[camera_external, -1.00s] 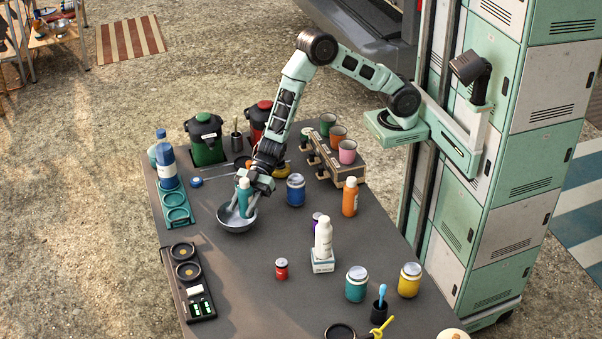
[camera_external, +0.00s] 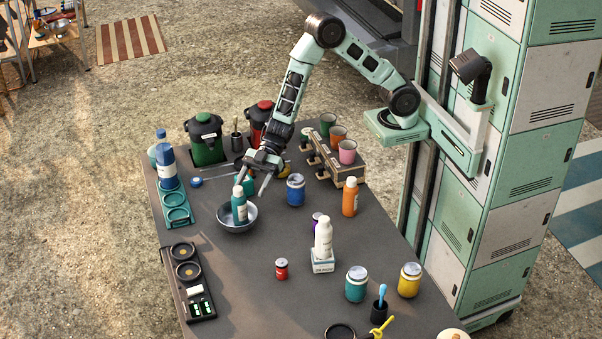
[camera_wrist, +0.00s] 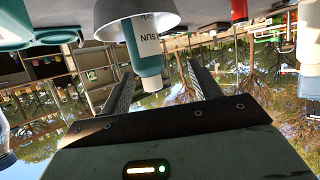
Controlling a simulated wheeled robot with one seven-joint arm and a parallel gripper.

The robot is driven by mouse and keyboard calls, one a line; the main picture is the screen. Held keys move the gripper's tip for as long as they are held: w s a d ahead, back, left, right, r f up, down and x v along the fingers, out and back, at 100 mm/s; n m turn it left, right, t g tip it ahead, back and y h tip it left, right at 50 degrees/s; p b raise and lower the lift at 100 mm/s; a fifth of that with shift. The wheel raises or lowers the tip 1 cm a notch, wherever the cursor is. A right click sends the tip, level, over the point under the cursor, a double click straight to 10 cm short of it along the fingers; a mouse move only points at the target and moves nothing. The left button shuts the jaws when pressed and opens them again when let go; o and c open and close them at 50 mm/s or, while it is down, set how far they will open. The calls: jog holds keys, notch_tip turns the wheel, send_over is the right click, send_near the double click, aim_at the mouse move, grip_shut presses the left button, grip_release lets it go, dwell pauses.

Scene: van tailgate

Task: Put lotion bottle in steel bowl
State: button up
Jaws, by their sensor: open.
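The lotion bottle (camera_external: 239,209), teal with a pale cap, stands nearly upright inside the steel bowl (camera_external: 236,226) at the left middle of the table. In the wrist view the bottle (camera_wrist: 148,55) shows upside down with "SUN" lettering, its lower part hidden by the bowl (camera_wrist: 98,14). My gripper (camera_external: 252,185) is open, above and just behind the bottle. Its two fingers are spread wide in the wrist view, with the bottle showing between them but apart from them.
A blue jar (camera_external: 296,190) stands right of the bowl. A white bottle (camera_external: 323,236), an orange bottle (camera_external: 350,197) and a cup rack (camera_external: 349,181) stand farther right. The table in front of the bowl is clear.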

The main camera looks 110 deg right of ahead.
jog(key=v, duration=0.6)
